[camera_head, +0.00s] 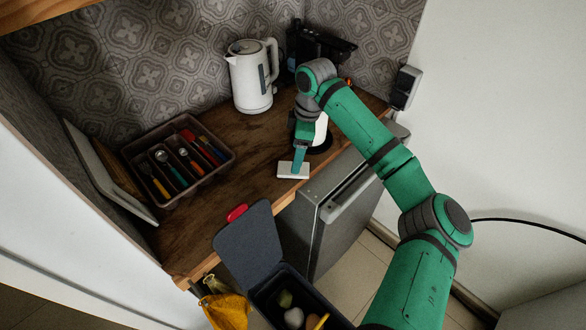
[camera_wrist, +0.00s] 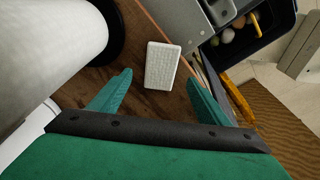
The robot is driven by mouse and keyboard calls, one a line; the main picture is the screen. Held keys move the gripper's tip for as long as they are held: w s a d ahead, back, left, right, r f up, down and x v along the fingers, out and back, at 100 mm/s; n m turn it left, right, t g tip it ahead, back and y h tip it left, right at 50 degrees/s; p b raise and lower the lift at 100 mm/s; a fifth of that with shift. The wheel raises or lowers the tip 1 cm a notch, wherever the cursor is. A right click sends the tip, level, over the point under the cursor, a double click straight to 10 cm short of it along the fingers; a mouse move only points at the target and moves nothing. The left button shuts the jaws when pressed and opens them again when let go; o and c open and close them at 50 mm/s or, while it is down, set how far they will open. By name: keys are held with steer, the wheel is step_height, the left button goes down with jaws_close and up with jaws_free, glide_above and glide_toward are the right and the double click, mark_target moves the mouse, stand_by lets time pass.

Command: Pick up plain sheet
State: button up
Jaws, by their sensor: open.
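A small white rectangular slab with a textured top, the best match for the plain sheet (camera_head: 286,171), lies flat on the wooden counter near its front edge. It also shows in the wrist view (camera_wrist: 162,58), ahead of and between my two green fingers. My gripper (camera_head: 297,170) is open and points down at the slab; in the wrist view the gripper (camera_wrist: 155,78) has empty space between its fingers. In the head view a finger covers part of the slab. I cannot tell the exact height of the fingertips above the counter.
A white roll (camera_wrist: 45,50) on a black base stands close on the left in the wrist view. A white kettle (camera_head: 250,80), a cutlery tray (camera_head: 128,152) and a dark appliance (camera_head: 325,45) stand on the counter (camera_head: 235,150). An open bin (camera_head: 250,240) is below the front edge.

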steer(key=shift+s+a+f, duration=0.1)
steer(key=shift+a+f, duration=0.1)
steer(key=shift+f, duration=1.15)
steer(key=shift+a+f, duration=0.2)
steer(key=shift+f, duration=1.1)
steer(key=c, duration=1.2)
steer(key=shift+d+r, duration=0.1)
steer(key=shift+d, duration=0.05)
